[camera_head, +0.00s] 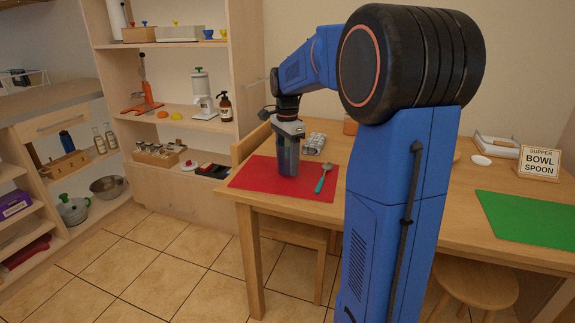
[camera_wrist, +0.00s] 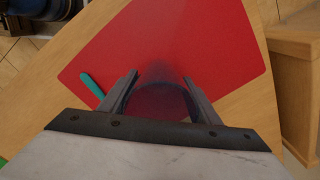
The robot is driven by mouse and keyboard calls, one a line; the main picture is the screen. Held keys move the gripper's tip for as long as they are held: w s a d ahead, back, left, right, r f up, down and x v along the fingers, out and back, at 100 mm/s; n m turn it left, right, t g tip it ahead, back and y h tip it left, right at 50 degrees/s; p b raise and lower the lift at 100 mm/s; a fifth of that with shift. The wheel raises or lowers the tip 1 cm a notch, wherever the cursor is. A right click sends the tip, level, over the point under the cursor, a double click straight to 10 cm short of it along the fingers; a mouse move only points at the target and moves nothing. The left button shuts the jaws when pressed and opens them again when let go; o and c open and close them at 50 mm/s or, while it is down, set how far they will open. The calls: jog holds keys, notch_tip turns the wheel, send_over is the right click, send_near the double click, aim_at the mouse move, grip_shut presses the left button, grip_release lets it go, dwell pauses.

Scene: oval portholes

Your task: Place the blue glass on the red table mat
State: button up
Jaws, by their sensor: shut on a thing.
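The blue glass (camera_head: 288,158) is dark and see-through, and it stands upright over the red table mat (camera_head: 252,178). In the wrist view the glass (camera_wrist: 158,98) sits between the two fingers of my gripper (camera_wrist: 160,88), with the red mat (camera_wrist: 190,40) beneath and beyond it. My gripper (camera_head: 288,135) is shut on the glass from above. I cannot tell whether the base of the glass touches the mat. Part of the glass is hidden by the fingers.
A teal-handled spoon (camera_head: 322,180) lies at the mat's right side. Clear glasses (camera_head: 314,143) stand behind the mat. A green mat (camera_head: 525,216) and a supper sign (camera_head: 539,162) are at the right.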

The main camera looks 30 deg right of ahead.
jog(key=shift+f, duration=0.5)
jog(key=shift+f, duration=0.1)
jog(key=o, duration=1.2)
notch_tip(320, 180, up, 12)
jog(key=shift+r, duration=0.1)
jog(key=s+a+f+n+t, duration=0.1)
jog(key=s+a+f+n, duration=0.4)
jog(key=s, duration=0.5)
jog(key=s+a+f+n+t, duration=0.2)
jog(key=s+a+f+n, duration=0.3)
jog(key=s, duration=0.5)
jog(key=s+a+f+n+t, duration=0.1)
jog(key=s+a+f+n, duration=0.4)
jog(key=s+n, duration=0.3)
jog(key=shift+s+a+f+t, duration=0.2)
jog(key=shift+s+a, duration=0.1)
jog(key=shift+s, duration=0.25)
jog(key=shift+s+a+f+t, duration=0.15)
jog(key=shift+s+a+t, duration=0.1)
jog(key=shift+s, duration=0.3)
